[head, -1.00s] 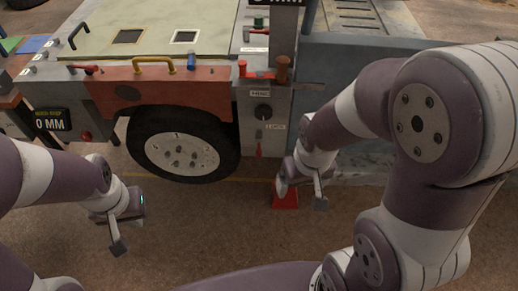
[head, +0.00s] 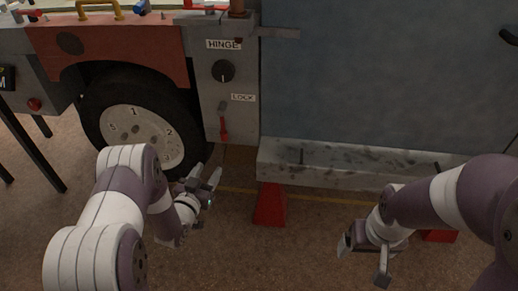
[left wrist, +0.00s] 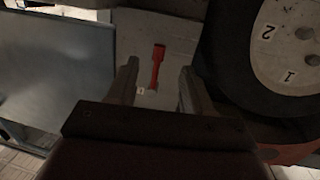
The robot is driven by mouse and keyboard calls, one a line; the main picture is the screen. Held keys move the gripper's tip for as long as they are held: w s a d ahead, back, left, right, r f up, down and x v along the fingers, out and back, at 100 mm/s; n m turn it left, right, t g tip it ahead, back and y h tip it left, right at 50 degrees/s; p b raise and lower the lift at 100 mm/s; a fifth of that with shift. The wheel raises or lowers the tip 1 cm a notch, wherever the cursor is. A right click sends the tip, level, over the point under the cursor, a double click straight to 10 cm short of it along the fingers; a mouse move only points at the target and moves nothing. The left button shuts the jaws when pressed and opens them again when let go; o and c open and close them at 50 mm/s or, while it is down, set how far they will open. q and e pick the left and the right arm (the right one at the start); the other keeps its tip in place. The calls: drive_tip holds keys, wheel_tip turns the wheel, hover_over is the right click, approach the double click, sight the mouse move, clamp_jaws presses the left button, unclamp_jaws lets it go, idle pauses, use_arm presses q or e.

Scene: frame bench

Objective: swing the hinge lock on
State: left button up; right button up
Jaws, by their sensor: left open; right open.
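The red lock lever (head: 224,128) hangs down on the grey panel (head: 207,98), below the LOCK label (head: 243,97). It also shows in the left wrist view (left wrist: 158,66), where it appears between my left fingers with space on both sides. My left gripper (head: 206,177) is open and empty, below and a little left of the lever in the head view, apart from it. My right gripper (head: 364,262) is open and empty, low at the right over the floor.
A black knob (head: 223,71) sits above the lever, under the HINGE label (head: 223,44). A wheel (head: 140,130) stands left of the panel. A large blue-grey panel (head: 380,90) fills the right. A red block (head: 270,205) stands on the floor between my grippers.

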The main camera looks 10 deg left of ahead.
sight(222, 138)
use_arm(q)
drive_tip(key=shift+t, duration=0.5)
drive_tip(key=w+b, duration=0.1)
drive_tip(key=w, duration=0.3)
drive_tip(key=w+d+r+b, duration=0.1)
drive_tip(key=w, duration=0.2)
drive_tip(key=w+d+b, duration=0.1)
drive_tip(key=w+b, duration=0.1)
drive_tip(key=w, duration=0.2)
drive_tip(key=shift+w+r, duration=0.3)
drive_tip(key=shift+w, duration=0.05)
drive_tip(key=shift+w+r, duration=0.1)
drive_tip(key=shift+w, duration=0.3)
clamp_jaws()
